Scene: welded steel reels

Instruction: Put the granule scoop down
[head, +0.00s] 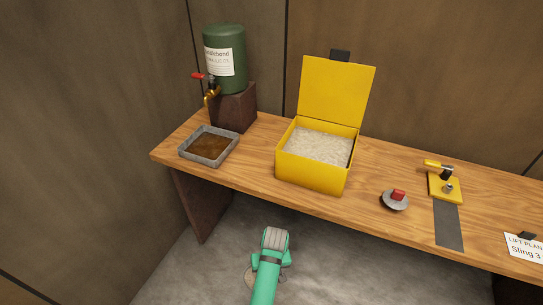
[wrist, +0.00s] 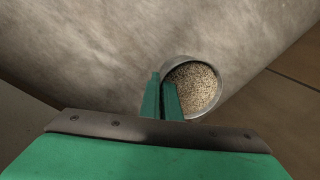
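The granule scoop (wrist: 195,86) is a round grey cup with pale tan granules in it. It sits at the right side of my gripper's green fingers (wrist: 161,97) in the wrist view. The fingers are nearly together on the scoop's side, and its handle is hidden between them. In the head view the scoop (head: 249,274) shows as a small tan piece at the left of my green arm, over the floor in front of the bench. My fingertips are hidden there by the arm.
The wooden bench (head: 262,195) holds a yellow open-lidded box (head: 308,177) of pale granules, a grey tray (head: 190,150) with brown liquid and a green drum (head: 224,75) on a block. A red-knobbed disc (head: 395,201) and yellow clamp (head: 444,187) stand right. Bare wood lies between the tray and the box.

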